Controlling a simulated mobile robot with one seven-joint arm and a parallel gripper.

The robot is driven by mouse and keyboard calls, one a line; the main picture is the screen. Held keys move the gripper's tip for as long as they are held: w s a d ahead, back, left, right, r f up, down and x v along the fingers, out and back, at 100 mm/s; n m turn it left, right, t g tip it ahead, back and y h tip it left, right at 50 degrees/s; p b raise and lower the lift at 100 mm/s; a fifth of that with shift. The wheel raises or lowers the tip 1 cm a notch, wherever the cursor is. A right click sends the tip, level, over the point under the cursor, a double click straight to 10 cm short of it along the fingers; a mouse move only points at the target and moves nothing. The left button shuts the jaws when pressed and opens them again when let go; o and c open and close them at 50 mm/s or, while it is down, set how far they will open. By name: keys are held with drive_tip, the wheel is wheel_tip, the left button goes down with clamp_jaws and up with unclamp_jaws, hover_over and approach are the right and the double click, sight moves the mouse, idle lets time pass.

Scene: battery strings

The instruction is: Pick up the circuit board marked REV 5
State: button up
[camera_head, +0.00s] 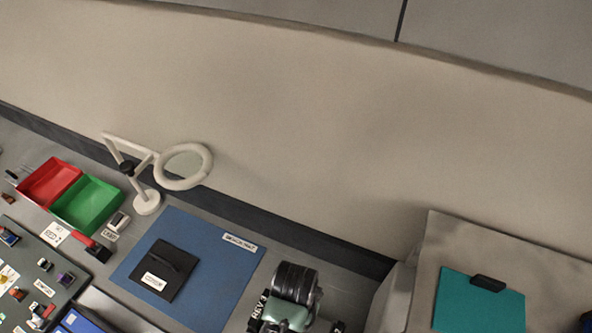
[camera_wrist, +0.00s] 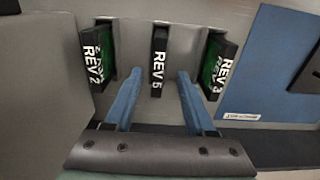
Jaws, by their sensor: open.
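The circuit board marked REV 5 (camera_wrist: 159,62) stands upright in the middle of the wrist view, its dark edge with white lettering facing the camera. My gripper (camera_wrist: 159,77) is open, with one blue finger on each side of that board's line in the picture. Nothing is held. I cannot tell whether the fingers are level with the board or short of it. A board marked REV 2 (camera_wrist: 95,60) stands to the left and one marked REV 3 (camera_wrist: 220,65) to the right. In the head view I see the REV 3 label (camera_head: 258,304); REV 5 is not readable there.
A blue mat (camera_head: 217,268) with a black pouch (camera_head: 165,270) lies left of the boards in the head view. Further left are a magnifier lamp (camera_head: 183,166), a green tray (camera_head: 88,203) and a red tray (camera_head: 50,183). A teal clipboard (camera_head: 480,302) lies at the right.

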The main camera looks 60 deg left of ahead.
drive_tip(key=shift+d+f+p, duration=0.15)
drive_tip(key=shift+f+p, duration=0.35)
drive_tip(key=shift+f, duration=1.8)
drive_tip(key=shift+c, duration=0.2)
clamp_jaws()
